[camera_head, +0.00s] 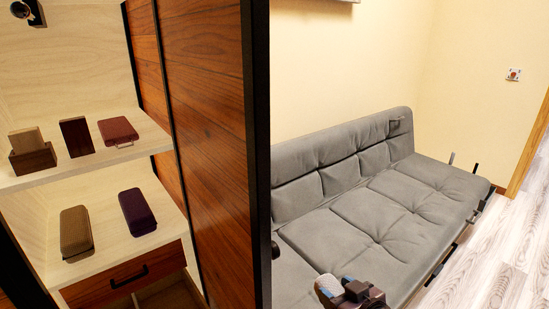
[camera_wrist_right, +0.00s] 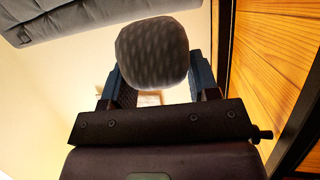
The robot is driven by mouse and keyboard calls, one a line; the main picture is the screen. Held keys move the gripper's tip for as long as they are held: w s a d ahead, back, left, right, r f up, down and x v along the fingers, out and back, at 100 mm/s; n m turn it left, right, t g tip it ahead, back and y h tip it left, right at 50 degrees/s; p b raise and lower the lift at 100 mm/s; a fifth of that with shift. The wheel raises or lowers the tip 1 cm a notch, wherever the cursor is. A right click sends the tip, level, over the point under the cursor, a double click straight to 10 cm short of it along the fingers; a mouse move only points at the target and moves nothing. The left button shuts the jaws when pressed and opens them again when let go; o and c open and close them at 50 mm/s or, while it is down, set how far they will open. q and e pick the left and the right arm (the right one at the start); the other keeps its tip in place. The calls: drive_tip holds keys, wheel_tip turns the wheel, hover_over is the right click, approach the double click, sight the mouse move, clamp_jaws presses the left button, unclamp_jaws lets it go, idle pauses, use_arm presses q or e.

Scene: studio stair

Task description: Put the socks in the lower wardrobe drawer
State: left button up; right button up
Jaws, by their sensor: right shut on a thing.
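My right gripper (camera_head: 345,287) is at the bottom of the head view, in front of the sofa and right of the wardrobe. In the right wrist view it is shut on a grey, patterned, rounded bundle (camera_wrist_right: 153,52), which looks like the socks. The bundle sits between the two blue-black fingers. In the head view it is hard to make out. The wardrobe drawer front (camera_head: 100,287), red-brown with a black handle, is below the lower shelf and looks shut. A pale wooden space (camera_head: 168,298) shows under it; I cannot tell if this is an open lower drawer. My left gripper is out of view.
A brown textured case (camera_head: 75,231) and a dark purple case (camera_head: 138,211) lie on the lower shelf. Small dark blocks and a red case (camera_head: 118,131) are on the upper shelf. The wardrobe's dark-edged side panel (camera_head: 257,150) stands between shelves and gripper. A grey sofa (camera_head: 350,225) stands behind.

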drive_tip(key=s+d+r+m+t+h+p, duration=0.1)
drive_tip(key=s+d+r+m+h+p, duration=0.2)
drive_tip(key=s+d+r+m+h, duration=0.2)
drive_tip(key=s+d+r+h, duration=0.1)
drive_tip(key=s+d+r, duration=0.1)
drive_tip(key=s+r, duration=0.1)
drive_tip(key=shift+d+r, duration=0.25)
drive_tip(key=shift+r, duration=0.4)
drive_tip(key=s+a+r+n+g+y, duration=0.2)
drive_tip(key=a+r+n+y, duration=0.5)
drive_tip(key=a+r, duration=0.4)
drive_tip(key=a+g+y, duration=0.1)
drive_tip(key=a, duration=0.2)
drive_tip(key=shift+a+n+y, duration=0.2)
drive_tip(key=shift+n+y, duration=0.1)
drive_tip(key=shift+n, duration=0.1)
drive_tip(key=shift+w+r, duration=0.1)
drive_tip(key=shift+r, duration=0.1)
